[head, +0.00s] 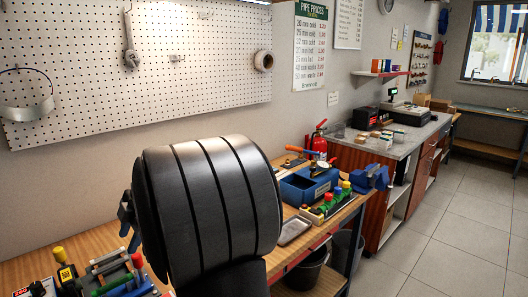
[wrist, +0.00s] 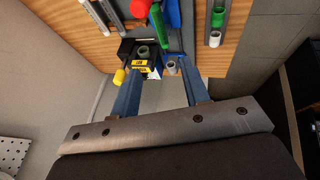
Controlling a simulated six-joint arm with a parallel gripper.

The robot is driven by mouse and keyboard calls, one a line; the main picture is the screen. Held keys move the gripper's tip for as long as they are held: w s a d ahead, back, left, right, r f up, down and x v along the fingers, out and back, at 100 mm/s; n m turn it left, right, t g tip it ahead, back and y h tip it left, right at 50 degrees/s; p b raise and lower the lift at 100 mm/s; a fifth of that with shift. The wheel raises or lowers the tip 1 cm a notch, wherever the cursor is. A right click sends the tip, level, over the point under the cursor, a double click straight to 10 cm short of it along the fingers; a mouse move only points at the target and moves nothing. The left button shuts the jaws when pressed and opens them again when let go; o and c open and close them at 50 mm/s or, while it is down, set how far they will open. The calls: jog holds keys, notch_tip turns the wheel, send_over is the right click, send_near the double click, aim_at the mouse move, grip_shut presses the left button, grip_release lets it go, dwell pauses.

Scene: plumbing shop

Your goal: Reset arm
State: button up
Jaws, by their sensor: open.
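My gripper (wrist: 160,78) shows in the wrist view as two blue fingers on a grey metal bar. The fingers stand apart, with nothing clearly held between them. Beyond the fingertips lies a small black item with a yellow label (wrist: 146,68), near the wooden workbench (wrist: 75,45). I cannot tell whether a finger touches it. In the head view a large dark arm link of mine covers the middle of the workbench (head: 92,250) and hides most of what is behind it. A blue part at the link's left edge may be my gripper, but its jaws are unclear there.
Several pipes and tools (head: 115,270) lie at the bench's front left. A blue toolbox (head: 308,188), a blue vise (head: 372,178) and a red extinguisher (head: 319,142) stand to the right. A pegboard (head: 90,75) hangs behind. The tiled floor (head: 440,220) at right is clear.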

aim_at(116, 284)
jog(key=x, duration=1.5)
jog(key=shift+f, duration=0.15)
jog(key=shift+a+r, duration=0.1)
jog(key=shift+r, duration=0.2)
jog(key=shift+f, duration=0.1)
